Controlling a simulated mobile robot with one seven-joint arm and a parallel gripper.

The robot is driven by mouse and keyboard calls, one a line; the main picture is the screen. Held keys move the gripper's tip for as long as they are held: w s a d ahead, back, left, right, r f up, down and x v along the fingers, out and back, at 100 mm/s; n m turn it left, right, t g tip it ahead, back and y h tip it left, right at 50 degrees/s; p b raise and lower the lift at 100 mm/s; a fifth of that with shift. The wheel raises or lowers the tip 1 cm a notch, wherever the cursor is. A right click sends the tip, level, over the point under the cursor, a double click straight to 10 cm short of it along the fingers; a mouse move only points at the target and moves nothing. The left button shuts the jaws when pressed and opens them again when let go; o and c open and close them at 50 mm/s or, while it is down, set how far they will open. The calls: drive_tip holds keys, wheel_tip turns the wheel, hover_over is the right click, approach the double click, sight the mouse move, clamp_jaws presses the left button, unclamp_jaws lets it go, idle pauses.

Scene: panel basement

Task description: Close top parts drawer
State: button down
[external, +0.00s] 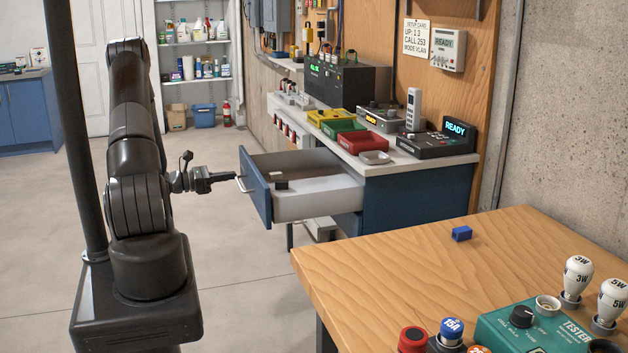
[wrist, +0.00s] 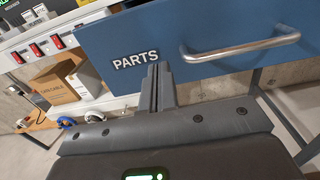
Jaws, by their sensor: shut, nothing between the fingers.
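The top parts drawer (external: 258,186) has a blue front and a silver bar handle, and it stands pulled out from the blue cabinet (external: 405,205). Its white inside shows, with a small dark item and a small white item in it. In the wrist view the blue drawer front (wrist: 165,40) bears the word PARTS, and its handle (wrist: 240,47) is to the right of the fingers. My gripper (external: 232,176) is shut and empty, in front of the drawer front near the handle. In the wrist view its fingers (wrist: 156,70) point at the front just under the lettering; I cannot tell whether they touch it.
The counter (external: 400,162) above holds coloured bins (external: 345,130) and a console reading READY (external: 440,142). A wooden table (external: 400,270) with a tester (external: 535,325) and a blue block (external: 462,233) stands in the right foreground. The floor left of the drawer is clear. Cardboard boxes (wrist: 55,85) show in the wrist view.

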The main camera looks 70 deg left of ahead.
sight(317, 177)
drive_tip(key=shift+w, duration=1.25)
drive_tip(key=w, duration=2.6)
drive_tip(key=shift+w+r, duration=0.1)
drive_tip(key=shift+w, duration=0.25)
